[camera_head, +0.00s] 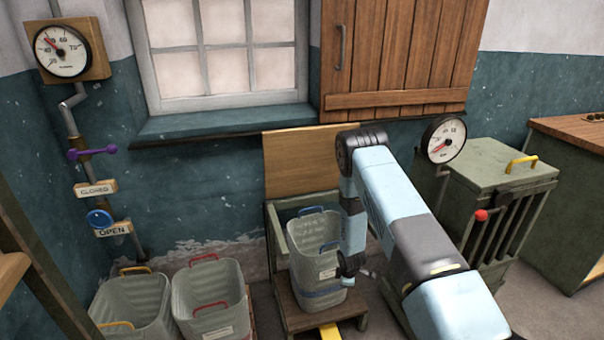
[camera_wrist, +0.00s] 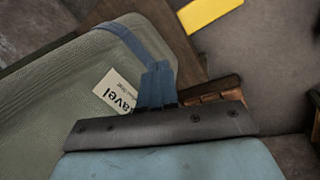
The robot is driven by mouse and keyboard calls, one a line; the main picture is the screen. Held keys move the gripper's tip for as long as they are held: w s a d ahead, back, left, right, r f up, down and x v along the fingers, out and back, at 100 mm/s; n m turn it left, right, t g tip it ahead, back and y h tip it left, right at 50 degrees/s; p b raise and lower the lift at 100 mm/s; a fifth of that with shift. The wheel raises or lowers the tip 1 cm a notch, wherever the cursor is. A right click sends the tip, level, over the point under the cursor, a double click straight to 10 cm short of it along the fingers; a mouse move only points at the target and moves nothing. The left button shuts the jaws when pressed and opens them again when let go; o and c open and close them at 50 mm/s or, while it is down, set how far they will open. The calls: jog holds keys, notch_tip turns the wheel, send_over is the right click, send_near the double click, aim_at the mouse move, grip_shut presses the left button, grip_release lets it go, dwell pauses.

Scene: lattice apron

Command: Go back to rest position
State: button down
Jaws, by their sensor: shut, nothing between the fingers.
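My gripper (camera_head: 348,279) points down beside the right side of a grey bin with blue handles (camera_head: 312,250). In the wrist view, the closed blue fingers (camera_wrist: 158,82) show in front of the bin's wall (camera_wrist: 60,105), with nothing between them. Whether they touch the bin is unclear. The bin stands upright in a green frame with a wooden back board and has a blue band and a white label. My arm reaches in from the lower right and hides part of the frame.
A bin with yellow handles (camera_head: 133,308) and one with red handles (camera_head: 210,298) stand at left. A green cabinet (camera_head: 490,180) with a dial gauge (camera_head: 443,139) stands right of my arm. A yellow strip (camera_head: 329,332) lies in front of the frame. Wooden shutter (camera_head: 395,50) hangs behind.

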jog(key=w+d+r+m, duration=0.1)
jog(key=w+r+m, duration=0.1)
jog(key=r, duration=1.1)
jog(key=w+r+m, duration=0.2)
jog(key=r, duration=1.1)
jog(key=s+d+r+m, duration=0.1)
jog(key=s+r, duration=0.1)
jog(key=r, duration=0.5)
jog(key=s+d+r+m+t, duration=0.1)
jog(key=s+r+m, duration=0.1)
jog(key=r, duration=0.6)
jog(key=s+d+r+m, duration=0.1)
jog(key=s+r, duration=0.2)
jog(key=r, duration=0.4)
jog(key=s+d+r+m+t, duration=0.15)
jog(key=s+r+m, duration=0.25)
jog(key=s+r, duration=1)
jog(key=s+r+m, duration=0.2)
jog(key=s+r, duration=0.2)
jog(key=s, duration=0.6)
jog(key=s+r+m, duration=0.2)
jog(key=s+r, duration=0.2)
jog(key=s, duration=0.6)
jog(key=shift+s+d+m, duration=0.2)
jog(key=shift+d+m, duration=0.1)
